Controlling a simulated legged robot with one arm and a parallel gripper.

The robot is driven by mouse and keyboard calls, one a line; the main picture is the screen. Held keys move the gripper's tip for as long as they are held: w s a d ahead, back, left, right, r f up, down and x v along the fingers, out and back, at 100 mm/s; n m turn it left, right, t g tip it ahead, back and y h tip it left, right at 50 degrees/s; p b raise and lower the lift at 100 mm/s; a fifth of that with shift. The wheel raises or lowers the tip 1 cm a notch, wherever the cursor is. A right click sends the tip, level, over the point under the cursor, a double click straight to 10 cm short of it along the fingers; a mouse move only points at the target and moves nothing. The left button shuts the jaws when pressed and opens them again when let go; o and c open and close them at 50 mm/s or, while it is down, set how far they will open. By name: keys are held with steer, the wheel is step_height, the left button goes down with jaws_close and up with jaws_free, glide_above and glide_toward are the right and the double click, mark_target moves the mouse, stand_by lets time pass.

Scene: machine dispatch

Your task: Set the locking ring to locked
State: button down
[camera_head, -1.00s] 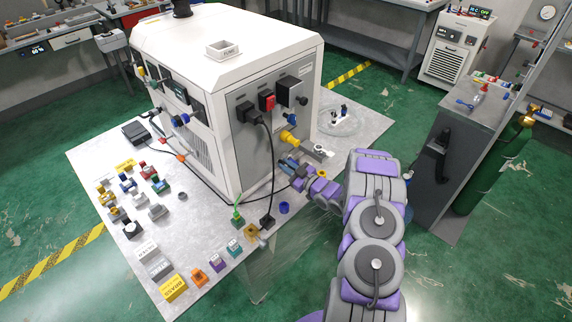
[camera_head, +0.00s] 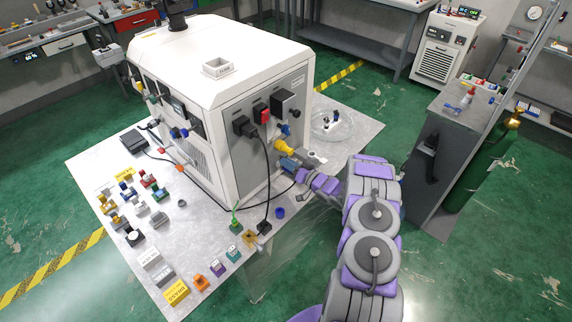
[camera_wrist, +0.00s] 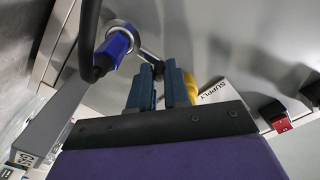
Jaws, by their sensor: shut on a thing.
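The white machine (camera_head: 222,62) stands on the bench, with fittings on its grey side panel. A yellow fitting (camera_head: 283,147) sticks out low on that panel. My gripper (camera_head: 288,163) is just below it. In the wrist view, the blue fingers of my gripper (camera_wrist: 160,75) are closed around a small dark metal piece at the end of a silver rod (camera_wrist: 152,57). Part of the yellow fitting (camera_wrist: 191,86) shows behind the right finger. I cannot clearly make out the locking ring or its markings; the fingers cover part of this spot.
A blue connector with a silver collar (camera_wrist: 118,45) and a thick black cable are close left of the fingers. A red plug (camera_head: 260,113) and black plugs are higher on the panel. A clear dish (camera_head: 333,124) sits behind. Loose connectors crowd the bench's left and front.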

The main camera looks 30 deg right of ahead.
steer(key=shift+w+d+m, duration=0.1)
steer(key=shift+d+m, duration=0.35)
steer(key=shift+m, duration=0.55)
steer(key=c, duration=1.1)
jaws_free()
steer(key=shift+d+f, duration=0.1)
steer(key=shift+d, duration=0.1)
steer(key=p+v, duration=0.1)
steer(key=v, duration=1.6)
steer(key=shift+d, duration=0.1)
